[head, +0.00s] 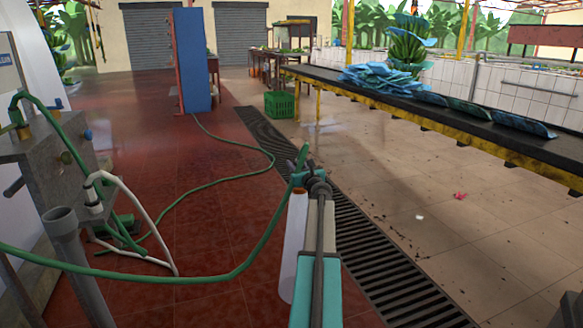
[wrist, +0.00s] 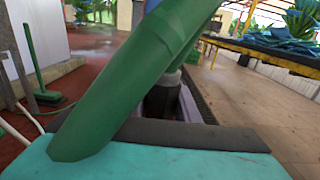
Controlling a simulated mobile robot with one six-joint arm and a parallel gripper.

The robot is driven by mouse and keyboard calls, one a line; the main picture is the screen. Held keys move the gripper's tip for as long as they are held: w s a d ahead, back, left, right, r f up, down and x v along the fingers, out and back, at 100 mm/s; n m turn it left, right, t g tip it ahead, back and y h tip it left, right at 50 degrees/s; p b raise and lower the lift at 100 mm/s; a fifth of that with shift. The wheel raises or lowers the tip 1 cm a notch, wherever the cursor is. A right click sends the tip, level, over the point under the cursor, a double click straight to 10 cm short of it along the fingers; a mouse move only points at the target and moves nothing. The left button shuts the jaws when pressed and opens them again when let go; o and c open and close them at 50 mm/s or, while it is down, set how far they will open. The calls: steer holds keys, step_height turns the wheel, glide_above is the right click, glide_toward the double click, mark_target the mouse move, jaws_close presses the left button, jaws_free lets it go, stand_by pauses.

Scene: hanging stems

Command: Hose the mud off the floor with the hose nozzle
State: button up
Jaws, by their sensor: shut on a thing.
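My gripper (head: 308,180) is out ahead at the end of my arm, above the drain grating, and is shut on the hose nozzle (head: 303,156). The nozzle points away from me, and no water shows coming from it. The green hose (head: 262,250) hangs from it in a loop toward the lower left. In the wrist view the hose (wrist: 125,90) crosses close to the camera and hides much of the jaws and nozzle. The tan tiled floor (head: 400,195) to the right has scattered dark specks and smears of mud (head: 497,236).
A long slatted drain (head: 385,285) runs between red tiles (head: 215,235) and tan tiles. A long black-topped table (head: 460,125) with blue sheets stands right. A green crate (head: 280,104) and blue panel (head: 194,60) stand farther back. Pipes and a tap stand (head: 45,150) are left.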

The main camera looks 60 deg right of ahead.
steer(key=s+d, duration=0.4)
steer(key=d, duration=0.1)
steer(key=shift+d+p, duration=0.3)
steer(key=shift+p, duration=0.05)
stand_by(0.8)
steer(key=shift+s+a, duration=0.1)
steer(key=shift+s, duration=0.1)
stand_by(0.6)
steer(key=p+v, duration=0.1)
steer(key=v, duration=0.8)
stand_by(1.2)
steer(key=shift+s+a, duration=0.1)
stand_by(0.6)
steer(key=shift+a, duration=0.1)
